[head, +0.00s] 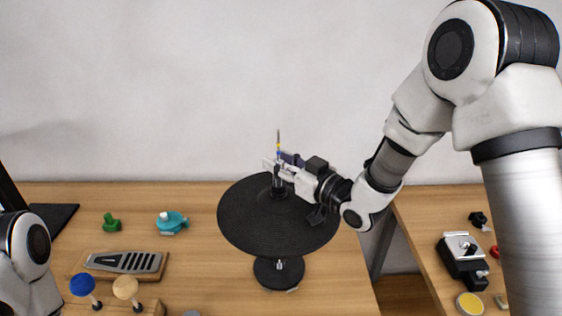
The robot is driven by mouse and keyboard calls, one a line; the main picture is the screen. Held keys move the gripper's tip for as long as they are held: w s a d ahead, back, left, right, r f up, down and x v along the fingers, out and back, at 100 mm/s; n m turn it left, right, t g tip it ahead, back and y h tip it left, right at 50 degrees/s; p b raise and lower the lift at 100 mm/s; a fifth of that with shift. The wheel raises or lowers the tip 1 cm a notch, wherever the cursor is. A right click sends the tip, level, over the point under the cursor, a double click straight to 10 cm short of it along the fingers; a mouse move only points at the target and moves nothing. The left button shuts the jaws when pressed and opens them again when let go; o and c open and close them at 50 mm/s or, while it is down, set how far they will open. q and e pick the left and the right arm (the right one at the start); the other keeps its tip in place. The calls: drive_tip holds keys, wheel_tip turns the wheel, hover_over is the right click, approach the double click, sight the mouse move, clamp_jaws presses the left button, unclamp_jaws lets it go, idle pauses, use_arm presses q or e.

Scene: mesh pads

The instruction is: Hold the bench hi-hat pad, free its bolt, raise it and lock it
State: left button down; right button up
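The hi-hat pad (245,220) is a large black round disc on the wooden bench, on a stand with a round black base (279,274). A thin rod (278,140) with blue and yellow marks rises from its centre. My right gripper (275,171) is at the rod just above the pad's centre. Its fingers are small here and overlap the clamp (278,189), so I cannot tell whether they are shut on it. The bolt is not distinct. My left arm shows at the lower left edge, but its gripper is out of view.
On the bench's left are a green knob (112,223), a teal round part (171,221), a grey slotted pedal (125,262), and a wooden rack with blue (82,285) and tan knobs. A side table (425,228) at right holds a black-and-silver device (462,258).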

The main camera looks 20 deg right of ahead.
drive_tip(key=shift+o, duration=0.4)
drive_tip(key=shift+w+a+f, duration=0.15)
drive_tip(key=shift+w, duration=0.2)
drive_tip(key=shift+s+d, duration=0.25)
drive_tip(key=shift+s, duration=0.15)
drive_tip(key=v, duration=1.1)
drive_tip(key=shift+a, duration=0.1)
